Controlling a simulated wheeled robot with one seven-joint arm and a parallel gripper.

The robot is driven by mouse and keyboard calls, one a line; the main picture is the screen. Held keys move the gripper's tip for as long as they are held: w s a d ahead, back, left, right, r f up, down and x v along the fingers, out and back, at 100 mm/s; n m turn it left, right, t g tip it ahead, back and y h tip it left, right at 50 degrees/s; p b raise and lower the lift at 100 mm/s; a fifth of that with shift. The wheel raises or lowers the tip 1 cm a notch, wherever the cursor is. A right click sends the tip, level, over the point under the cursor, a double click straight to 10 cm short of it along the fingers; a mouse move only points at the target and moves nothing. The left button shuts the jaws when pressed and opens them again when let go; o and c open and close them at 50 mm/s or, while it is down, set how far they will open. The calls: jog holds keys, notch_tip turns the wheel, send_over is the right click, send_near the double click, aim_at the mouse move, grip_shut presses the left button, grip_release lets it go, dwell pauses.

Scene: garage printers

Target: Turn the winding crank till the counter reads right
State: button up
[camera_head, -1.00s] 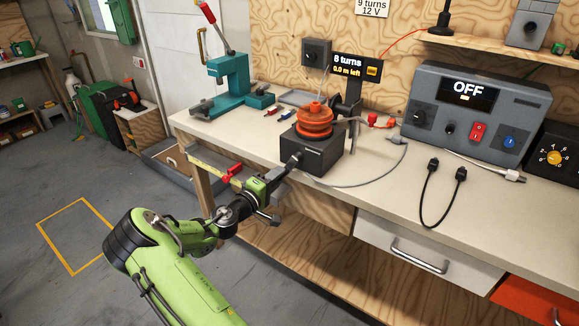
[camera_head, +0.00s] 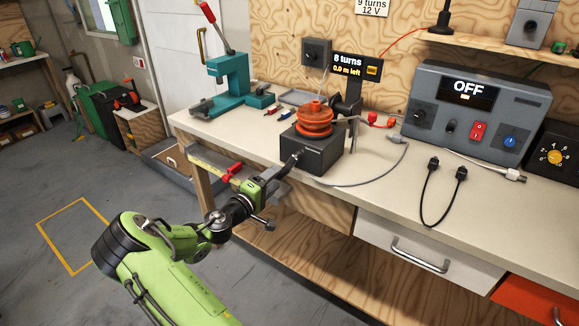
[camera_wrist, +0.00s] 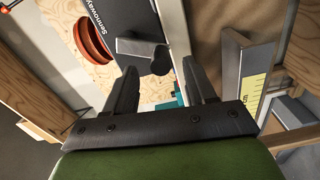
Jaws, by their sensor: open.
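The winder is a dark box (camera_head: 319,156) on the bench, with an orange spool (camera_head: 314,120) on top; the spool also shows in the wrist view (camera_wrist: 94,38). The crank, a grey arm (camera_wrist: 139,47) with a dark knob (camera_wrist: 161,61), is on the box face towards my gripper. The counter display (camera_head: 357,68) reads what looks like "8 turns", 0.0 m left; the digit is blurred. My gripper (camera_wrist: 160,67) is open; the knob appears between and just beyond its fingertips, with no clear contact. In the head view my gripper (camera_head: 282,178) is just left of the box.
A wall note (camera_head: 373,7) reads 9 turns, 12 V. A red-handled clamp (camera_head: 231,172) sits at the bench edge beside my arm. A teal press (camera_head: 228,80) stands behind left; a power supply (camera_head: 472,110) showing OFF stands right. A grey cable lies near the winder.

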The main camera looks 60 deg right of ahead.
jog(key=a, duration=0.4)
jog(key=shift+w, duration=0.3)
jog(key=shift+o, duration=0.4)
jog(key=shift+d, duration=0.1)
jog(key=o, duration=0.5)
jog(key=a, duration=0.5)
jog(key=w+a+p, duration=0.1)
jog(key=a, duration=0.4)
jog(key=w+a, duration=0.1)
jog(key=a, duration=0.4)
jog(key=shift+w+a+p, duration=0.25)
jog(key=shift+a+p, duration=0.05)
jog(key=shift+p, duration=0.1)
